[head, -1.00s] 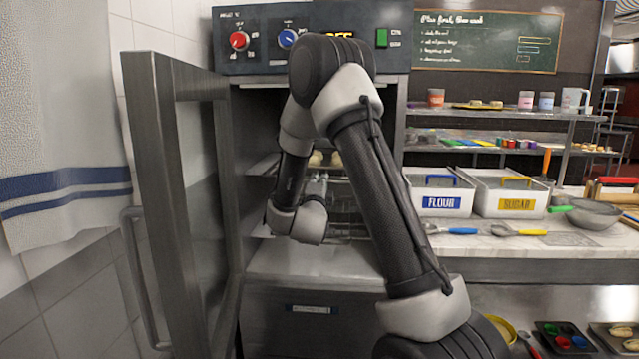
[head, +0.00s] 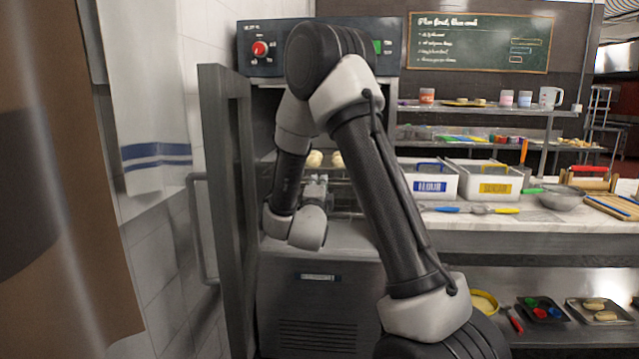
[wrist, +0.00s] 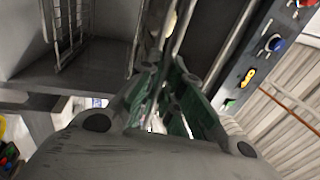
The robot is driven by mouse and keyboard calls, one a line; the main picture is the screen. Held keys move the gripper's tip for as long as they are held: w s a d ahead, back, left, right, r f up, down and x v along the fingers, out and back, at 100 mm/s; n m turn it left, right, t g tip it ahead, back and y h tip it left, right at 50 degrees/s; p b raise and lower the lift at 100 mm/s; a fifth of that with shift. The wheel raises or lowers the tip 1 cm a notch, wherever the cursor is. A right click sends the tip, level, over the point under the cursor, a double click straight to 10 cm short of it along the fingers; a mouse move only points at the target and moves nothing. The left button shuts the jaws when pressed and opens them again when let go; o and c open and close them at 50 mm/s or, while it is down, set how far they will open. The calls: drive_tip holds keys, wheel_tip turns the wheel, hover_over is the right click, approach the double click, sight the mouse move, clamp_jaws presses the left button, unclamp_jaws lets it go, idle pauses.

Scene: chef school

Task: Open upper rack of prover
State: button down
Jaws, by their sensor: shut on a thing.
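The prover (head: 318,300) is a dark steel cabinet with its glazed door (head: 222,200) swung open on the left. Its upper rack (head: 348,200) is a wire rack bearing pale dough balls (head: 315,159); it sits forward in the opening, partly hidden by my arm. My gripper (head: 316,184) is at the rack's front, shut on its bar. In the wrist view my gripper (wrist: 172,75) has green-sided fingers closed around thin metal rods. The exact contact is partly hidden by the fingers.
At the right is a counter with flour (head: 430,183) and sugar (head: 482,180) bins, above a low shelf with trays.

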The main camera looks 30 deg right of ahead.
drive_tip(key=shift+s+a, duration=0.35)
drive_tip(key=shift+s, duration=0.1)
drive_tip(key=c, duration=1.6)
unclamp_jaws()
drive_tip(key=v, duration=1.2)
drive_tip(key=shift+f, duration=0.1)
